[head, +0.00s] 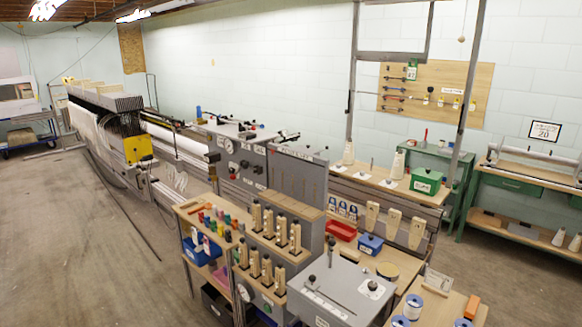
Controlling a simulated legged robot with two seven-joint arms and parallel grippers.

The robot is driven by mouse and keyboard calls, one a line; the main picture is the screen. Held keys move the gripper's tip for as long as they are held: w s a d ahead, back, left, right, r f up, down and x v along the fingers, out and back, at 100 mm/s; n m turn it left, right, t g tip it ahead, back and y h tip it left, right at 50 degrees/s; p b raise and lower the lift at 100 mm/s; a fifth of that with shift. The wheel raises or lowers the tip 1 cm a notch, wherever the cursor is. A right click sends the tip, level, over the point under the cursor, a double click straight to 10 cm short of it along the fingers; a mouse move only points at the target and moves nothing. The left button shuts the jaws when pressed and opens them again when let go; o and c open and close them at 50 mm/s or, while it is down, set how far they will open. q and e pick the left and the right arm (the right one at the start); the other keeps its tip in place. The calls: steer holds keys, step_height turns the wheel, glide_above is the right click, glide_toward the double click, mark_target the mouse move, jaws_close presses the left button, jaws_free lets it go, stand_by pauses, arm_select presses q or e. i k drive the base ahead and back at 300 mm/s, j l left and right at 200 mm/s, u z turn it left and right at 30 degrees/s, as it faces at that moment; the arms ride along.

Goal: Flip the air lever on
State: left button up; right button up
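Neither of my grippers is in view. No lever is plainly marked as the air lever, and the labels are too small to read. A grey panel with dials (237,158) stands at the middle of the machine. Another small round gauge (244,292) sits low on the front grey stand, below the rows of wooden handles (277,228). A grey box (340,290) at the front right has a dark-knobbed rod (311,283) and a round dial (372,287) on top. I cannot tell which of these parts is the air lever or its position.
A wooden shelf (190,212) with coloured spools stands left of the handles. A red bin (342,230) and blue bin (370,244) sit behind the grey box. A long loom (110,120) runs to the back left. The concrete floor (60,240) at left is largely clear.

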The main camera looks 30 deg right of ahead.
mark_target(232, 177)
steer(key=i+l+z, duration=0.4)
steer(key=i+l, duration=0.3)
steer(key=i+j, duration=0.25)
steer(key=i, duration=0.2)
steer(key=i+j+u, duration=0.1)
steer(key=i+j, duration=0.15)
steer(key=i, duration=0.2)
steer(key=i+j, duration=0.2)
steer(key=i, duration=0.25)
steer(key=i+j+u, duration=0.1)
steer(key=i, duration=0.4)
steer(key=i+j, duration=0.3)
steer(key=i, duration=0.15)
